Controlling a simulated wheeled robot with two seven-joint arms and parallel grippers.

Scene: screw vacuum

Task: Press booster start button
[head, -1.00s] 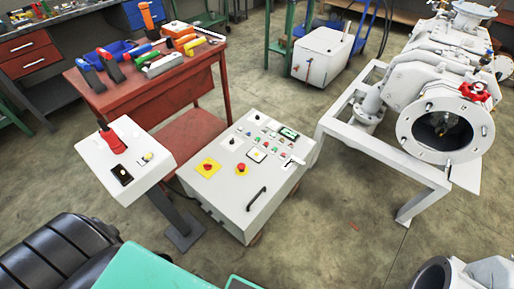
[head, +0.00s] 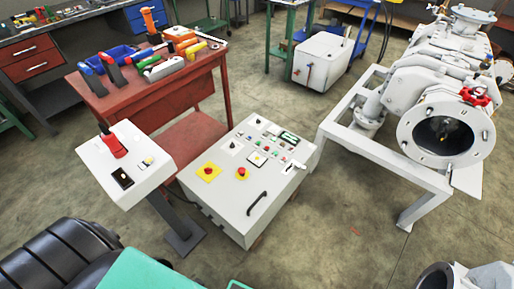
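A light grey control cabinet (head: 225,205) stands on the floor in the middle of the head view. Its sloped top carries several small buttons and lamps, a dark display (head: 289,138), a red button on a yellow plate (head: 208,172), another red button (head: 242,173) and a black handle (head: 257,203). Green and red buttons (head: 268,149) sit in the upper part of the panel. Their labels are too small to read, so I cannot tell which one is the booster start button. Neither of my grippers shows in the view.
A white pedestal box (head: 140,180) with a red lever (head: 113,144) stands left of the cabinet. A red tool table (head: 150,95) is behind it. The vacuum pump on a white frame (head: 385,160) is on the right. Open concrete floor lies in front of the cabinet.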

